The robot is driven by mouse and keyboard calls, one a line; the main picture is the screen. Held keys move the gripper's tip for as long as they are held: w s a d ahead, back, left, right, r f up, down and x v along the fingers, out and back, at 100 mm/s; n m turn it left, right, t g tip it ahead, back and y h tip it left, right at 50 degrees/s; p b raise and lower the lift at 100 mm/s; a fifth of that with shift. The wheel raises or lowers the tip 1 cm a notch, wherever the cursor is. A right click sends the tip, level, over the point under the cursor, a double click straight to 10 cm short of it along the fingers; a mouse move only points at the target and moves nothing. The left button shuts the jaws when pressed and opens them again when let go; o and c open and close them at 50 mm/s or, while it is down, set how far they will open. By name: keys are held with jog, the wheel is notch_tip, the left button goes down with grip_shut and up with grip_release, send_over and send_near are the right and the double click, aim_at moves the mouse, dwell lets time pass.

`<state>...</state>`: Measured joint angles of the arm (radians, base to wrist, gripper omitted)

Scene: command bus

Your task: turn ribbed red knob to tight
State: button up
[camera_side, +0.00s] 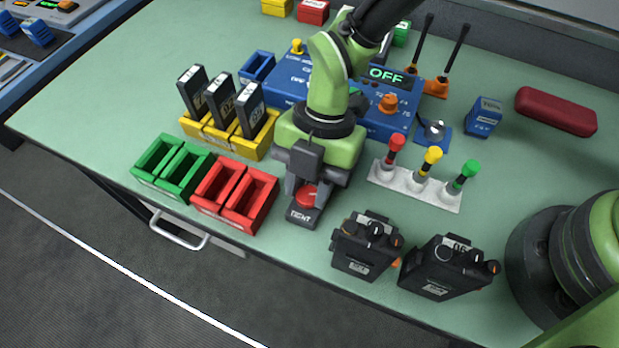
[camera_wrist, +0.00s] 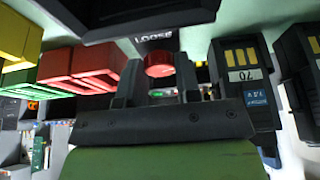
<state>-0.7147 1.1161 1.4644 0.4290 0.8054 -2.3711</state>
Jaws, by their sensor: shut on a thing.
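The red knob (camera_side: 307,195) sits on a small dark base marked TIGHT (camera_side: 300,217) near the table's front edge. In the wrist view the red knob (camera_wrist: 159,64) shows between the fingers, with the word LOOSE above it on the base (camera_wrist: 155,39). My gripper (camera_side: 306,190) is over the base, pointing down, with its fingers shut on the sides of the knob. It also shows in the wrist view (camera_wrist: 158,85). The ribs and any pointer on the knob are too small or hidden to tell.
Red bins (camera_side: 262,199) stand close on the left, green bins (camera_side: 184,174) beyond them. Two black radios (camera_side: 366,247) (camera_side: 447,268) stand to the right. A white strip with coloured-top levers (camera_side: 408,186) is behind them. A blue console (camera_side: 372,122) lies behind my gripper.

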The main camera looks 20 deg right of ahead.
jog(key=m+t+y, duration=0.1)
jog(key=m, duration=0.2)
jog(key=shift+s+m, duration=0.1)
jog(key=shift+m, duration=0.3)
jog(key=o, duration=0.9)
jog(key=shift+o, duration=0.2)
jog(key=v, duration=1)
jog(key=shift+s, duration=0.1)
